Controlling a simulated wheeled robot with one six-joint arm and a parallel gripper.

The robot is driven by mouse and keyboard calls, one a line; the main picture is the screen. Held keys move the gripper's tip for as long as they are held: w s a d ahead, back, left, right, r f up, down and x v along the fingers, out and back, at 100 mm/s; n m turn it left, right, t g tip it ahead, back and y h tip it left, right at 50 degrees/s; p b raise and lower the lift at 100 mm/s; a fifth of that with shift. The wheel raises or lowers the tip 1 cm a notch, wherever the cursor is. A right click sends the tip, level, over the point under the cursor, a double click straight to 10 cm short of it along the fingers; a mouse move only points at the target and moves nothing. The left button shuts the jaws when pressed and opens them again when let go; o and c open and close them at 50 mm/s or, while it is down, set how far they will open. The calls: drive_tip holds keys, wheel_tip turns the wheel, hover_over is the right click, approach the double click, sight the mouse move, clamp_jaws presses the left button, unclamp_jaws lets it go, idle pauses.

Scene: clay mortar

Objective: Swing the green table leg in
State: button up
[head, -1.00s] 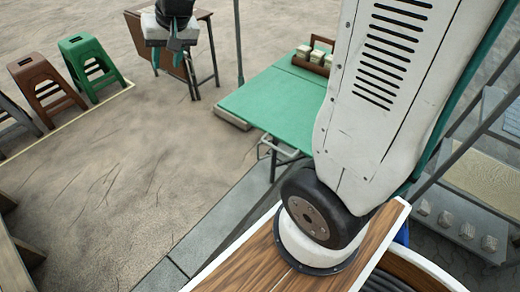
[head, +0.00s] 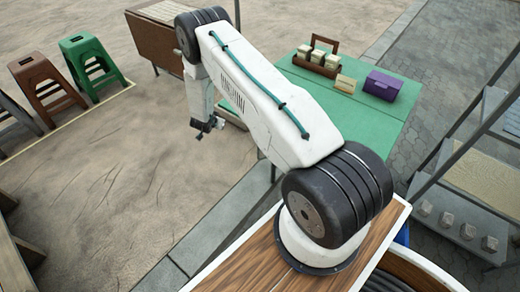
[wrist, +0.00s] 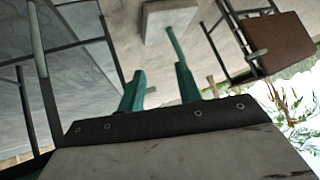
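The green folding table (head: 345,108) stands right of centre in the head view. A dark leg (head: 273,172) shows under its near left corner; most of its underside is hidden by my arm. My gripper (head: 206,126) hangs low, left of the table and apart from its edge. In the wrist view my gripper's two teal fingers (wrist: 160,90) stand apart with nothing clearly between them. A thin teal rod (wrist: 174,45) shows just beyond the right finger; I cannot tell whether it is a table leg or touches the finger. Dark frame bars cross the wrist view's left side.
A wooden carrier (head: 316,62), a small yellowish box (head: 345,84) and a purple box (head: 383,85) stand on the green table. A brown folding table (head: 155,40) is behind my arm. Brown (head: 46,88) and green (head: 92,62) stools stand left. The sandy ground between is clear.

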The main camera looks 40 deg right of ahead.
drive_tip(key=s+d+f+m+g+h, duration=0.15)
drive_tip(key=s+d+f, duration=0.25)
drive_tip(key=s+f, duration=0.45)
drive_tip(key=g+h, duration=0.2)
drive_tip(key=h, duration=0.2)
approach(258, 150)
drive_tip(key=w+x, duration=0.1)
drive_tip(key=x, duration=0.4)
drive_tip(key=shift+s+f+m+h, duration=0.25)
drive_tip(key=shift+s+m, duration=0.2)
drive_tip(key=x, duration=0.7)
drive_tip(key=shift+d+f, duration=0.1)
drive_tip(key=shift+f, duration=0.05)
drive_tip(key=shift+w, duration=0.1)
clamp_jaws()
